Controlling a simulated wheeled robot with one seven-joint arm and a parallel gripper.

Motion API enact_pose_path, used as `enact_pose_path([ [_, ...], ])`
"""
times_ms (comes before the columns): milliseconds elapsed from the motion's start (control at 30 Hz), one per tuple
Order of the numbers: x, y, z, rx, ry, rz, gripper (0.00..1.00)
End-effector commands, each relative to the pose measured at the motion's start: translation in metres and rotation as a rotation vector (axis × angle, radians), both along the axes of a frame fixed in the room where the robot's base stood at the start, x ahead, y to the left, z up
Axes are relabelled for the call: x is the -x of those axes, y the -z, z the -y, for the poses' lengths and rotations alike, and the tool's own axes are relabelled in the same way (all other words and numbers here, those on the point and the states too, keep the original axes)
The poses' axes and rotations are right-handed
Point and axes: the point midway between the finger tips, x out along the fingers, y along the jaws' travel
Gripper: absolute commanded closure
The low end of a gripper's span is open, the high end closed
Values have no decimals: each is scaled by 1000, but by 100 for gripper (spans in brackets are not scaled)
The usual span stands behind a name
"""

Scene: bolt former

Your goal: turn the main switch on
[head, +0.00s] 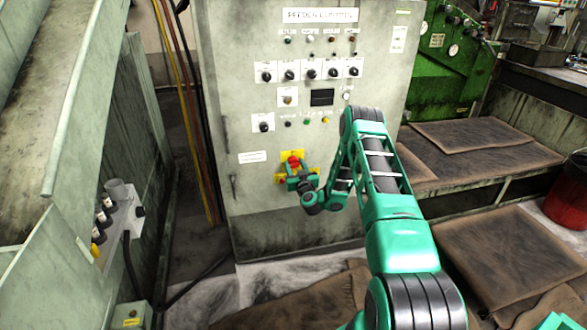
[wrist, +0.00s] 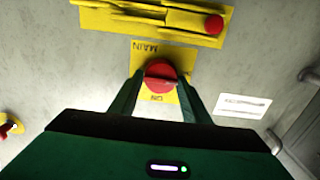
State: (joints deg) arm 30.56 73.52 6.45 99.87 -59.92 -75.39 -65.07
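The main switch is a round red knob (wrist: 159,76) with a raised bar across its face. My gripper (wrist: 160,80) faces the plate, with one green finger on each side of the knob. The fingers stand apart, and whether they touch the knob is not clear. In the head view my gripper (head: 297,178) is at the low yellow area (head: 285,156) of the grey cabinet, partly hiding the switch.
The grey feeder control cabinet (head: 225,90) carries several black knobs and lamps above. In the wrist view, another yellow fixture with a red button (wrist: 213,24) lies close by, with a white label (wrist: 243,105) at right. Brown mats (head: 500,245) lie at right; a red bucket (head: 567,200) stands there.

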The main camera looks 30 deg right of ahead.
Motion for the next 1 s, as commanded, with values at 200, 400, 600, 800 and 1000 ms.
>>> enact_pose_path([
  [200,0,0,0,0,0,0,81],
  [400,0,0,0,-25,0,7,81],
  [600,0,0,1,-113,0,33,81],
  [800,1,0,2,-268,1,77,81],
  [1000,1,1,3,-452,2,130,81],
])
